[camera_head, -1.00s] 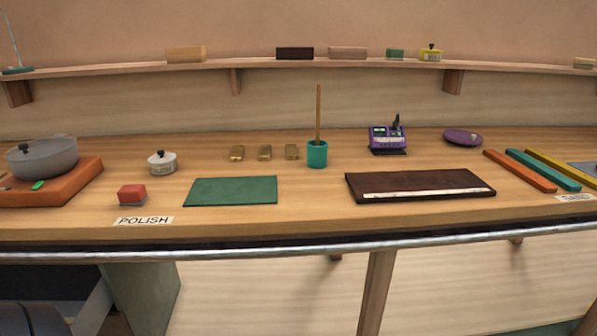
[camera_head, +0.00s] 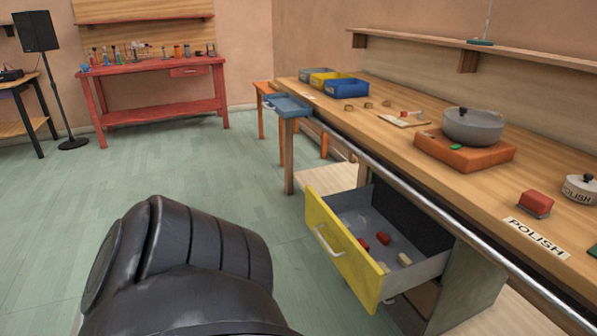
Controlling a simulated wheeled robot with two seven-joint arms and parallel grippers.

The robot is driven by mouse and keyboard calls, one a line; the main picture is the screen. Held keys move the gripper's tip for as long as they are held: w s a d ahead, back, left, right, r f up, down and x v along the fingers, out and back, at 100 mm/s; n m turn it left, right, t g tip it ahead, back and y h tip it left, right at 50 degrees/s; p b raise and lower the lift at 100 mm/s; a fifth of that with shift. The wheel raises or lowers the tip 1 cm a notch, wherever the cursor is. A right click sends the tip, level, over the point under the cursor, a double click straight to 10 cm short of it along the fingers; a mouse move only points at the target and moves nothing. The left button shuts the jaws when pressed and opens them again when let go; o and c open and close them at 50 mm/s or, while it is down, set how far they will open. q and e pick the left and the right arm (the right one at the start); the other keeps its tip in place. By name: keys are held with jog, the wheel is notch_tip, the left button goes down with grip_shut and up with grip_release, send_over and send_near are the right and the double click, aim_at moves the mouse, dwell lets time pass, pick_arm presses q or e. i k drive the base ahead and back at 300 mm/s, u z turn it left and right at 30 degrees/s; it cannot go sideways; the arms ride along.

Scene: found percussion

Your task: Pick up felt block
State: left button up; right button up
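A small block with a red top and a grey lower layer (camera_head: 536,204) sits on the wooden bench at the right, just behind the POLISH label (camera_head: 538,238). It looks like the felt block. Nothing touches it. An open drawer with a yellow front (camera_head: 342,252) holds small red pieces (camera_head: 383,238) and pale pieces; I cannot tell whether any of these is felt. A dark link of my own arm fills the lower left foreground. Neither of my grippers is in view.
The drawer juts from under the wooden bench (camera_head: 395,130) into the floor space. A metal rail runs along the bench edge. Green floor (camera_head: 190,165) is open at left.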

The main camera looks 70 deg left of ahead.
aim_at(382, 265)
jog(key=u, duration=1.6)
jog(key=i, duration=0.75)
jog(key=u, duration=0.75)
jog(key=i, duration=0.5)
jog(key=z, duration=0.05)
